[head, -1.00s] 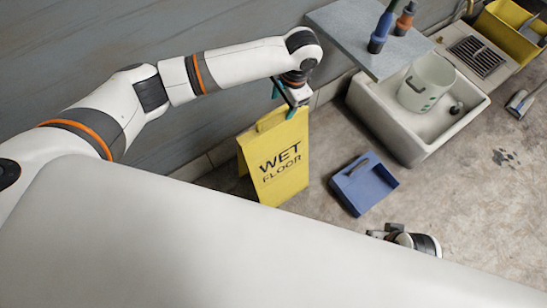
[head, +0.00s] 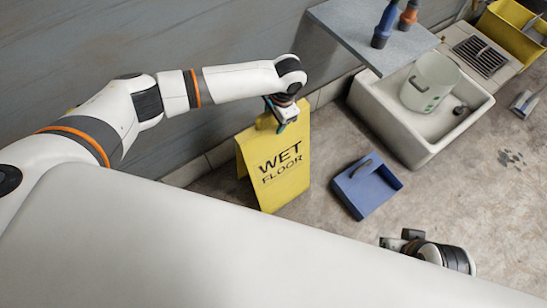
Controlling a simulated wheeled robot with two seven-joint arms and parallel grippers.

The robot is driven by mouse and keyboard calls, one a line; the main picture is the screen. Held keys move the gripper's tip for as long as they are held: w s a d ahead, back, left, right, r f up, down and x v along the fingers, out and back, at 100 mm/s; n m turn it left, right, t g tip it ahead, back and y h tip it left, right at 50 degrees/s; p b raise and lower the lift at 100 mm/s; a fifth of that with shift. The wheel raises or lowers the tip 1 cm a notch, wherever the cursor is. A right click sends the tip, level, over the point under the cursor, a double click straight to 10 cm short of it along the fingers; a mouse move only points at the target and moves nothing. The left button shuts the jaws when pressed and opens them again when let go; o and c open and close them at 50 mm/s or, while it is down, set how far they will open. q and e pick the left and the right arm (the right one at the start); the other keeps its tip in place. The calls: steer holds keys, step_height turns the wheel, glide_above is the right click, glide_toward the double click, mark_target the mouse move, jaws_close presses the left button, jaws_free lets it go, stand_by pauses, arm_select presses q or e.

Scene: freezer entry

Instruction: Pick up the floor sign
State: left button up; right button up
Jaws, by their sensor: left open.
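The yellow floor sign (head: 276,160) stands upright on the floor near the wall, spread like a tent, with "WET FLOOR" on its face. My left gripper (head: 281,123) is open and points down at the sign's top edge. It overlaps the top handle area in the picture; whether its fingers touch the sign or straddle it I cannot tell. My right gripper (head: 395,241) shows in part at the lower middle, well to the right of the sign, and its fingers are too unclear to read.
A blue dustpan (head: 366,187) lies on the floor right of the sign. A white sink basin (head: 440,140) holds a pale bucket (head: 428,82). A grey shelf (head: 345,30) carries bottles. A yellow mop bucket (head: 514,33) stands at the top right. Floor at right is mostly clear.

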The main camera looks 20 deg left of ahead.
arm_select(q)
jaws_close()
